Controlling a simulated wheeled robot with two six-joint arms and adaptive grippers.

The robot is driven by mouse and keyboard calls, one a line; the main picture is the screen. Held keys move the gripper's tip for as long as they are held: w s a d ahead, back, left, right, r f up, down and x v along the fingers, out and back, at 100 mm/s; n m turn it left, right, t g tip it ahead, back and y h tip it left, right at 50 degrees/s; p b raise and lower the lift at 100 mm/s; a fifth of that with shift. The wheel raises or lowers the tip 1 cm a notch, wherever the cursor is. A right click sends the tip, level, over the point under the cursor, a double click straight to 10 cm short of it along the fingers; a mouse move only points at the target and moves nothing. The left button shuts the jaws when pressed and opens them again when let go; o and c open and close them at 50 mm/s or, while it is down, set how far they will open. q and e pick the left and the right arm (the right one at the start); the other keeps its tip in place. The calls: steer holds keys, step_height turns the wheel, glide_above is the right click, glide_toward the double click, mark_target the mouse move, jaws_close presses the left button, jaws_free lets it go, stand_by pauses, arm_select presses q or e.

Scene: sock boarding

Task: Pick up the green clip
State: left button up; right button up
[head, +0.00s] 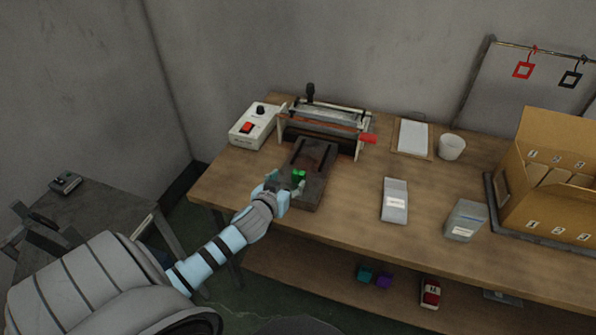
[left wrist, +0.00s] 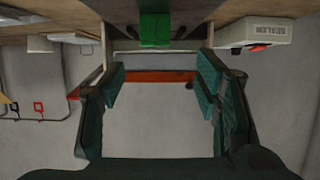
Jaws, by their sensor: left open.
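The small green clip (head: 298,175) sits on a dark metal plate (head: 313,160) in front of the bench machine. In the left wrist view, which looks upside down, the green clip (left wrist: 155,29) is at the top middle. My left gripper (head: 288,189) is right at the near side of the clip in the head view. In the left wrist view its two fingers (left wrist: 161,78) are spread wide with nothing between them, and the clip appears just above the gap between their tips. I cannot tell how far apart clip and fingertips are. My right gripper is not in view.
The machine (head: 325,119) with a red handle stands behind the plate. A white control box (head: 253,126) with a red switch is to its left. Grey packets (head: 395,201), a white cup (head: 452,147) and a cardboard box (head: 548,170) are to the right. The wooden bench's front edge runs below.

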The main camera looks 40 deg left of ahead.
mark_target(298, 175)
arm_select(q)
steer(key=x, duration=0.3)
steer(key=b+x, duration=0.1)
steer(key=x, duration=0.5)
steer(key=shift+d+f+b, duration=0.3)
steer(key=shift+f, duration=0.1)
steer(key=shift+w+f, duration=0.1)
steer(key=shift+w, duration=0.2)
steer(key=shift+s, duration=0.1)
steer(key=c, duration=0.9)
